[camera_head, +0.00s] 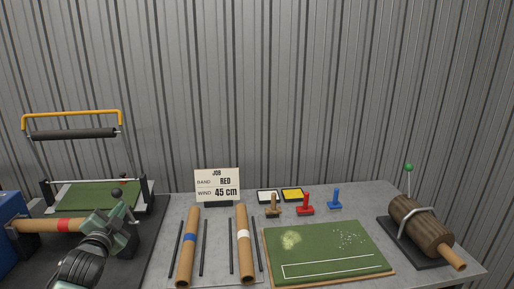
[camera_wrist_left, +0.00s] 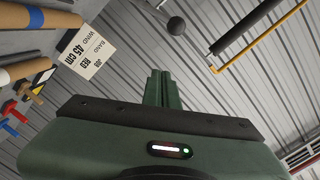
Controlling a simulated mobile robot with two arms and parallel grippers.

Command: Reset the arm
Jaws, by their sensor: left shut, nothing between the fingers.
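My left gripper (camera_head: 124,212) is at the left of the head view, raised over the front left of the table, by a small dark ball knob (camera_head: 116,192). Its fingers are together and hold nothing; they also show closed in the left wrist view (camera_wrist_left: 160,88). My right gripper is in neither view.
A winding frame with green turf (camera_head: 95,196) stands at the left. A job card (camera_head: 217,185) reads RED, 45 cm. Tubes with a blue band (camera_head: 188,245) and a white band (camera_head: 244,245) lie mid-table. A green board (camera_head: 328,248), stamps and a brown roll (camera_head: 421,225) lie further right.

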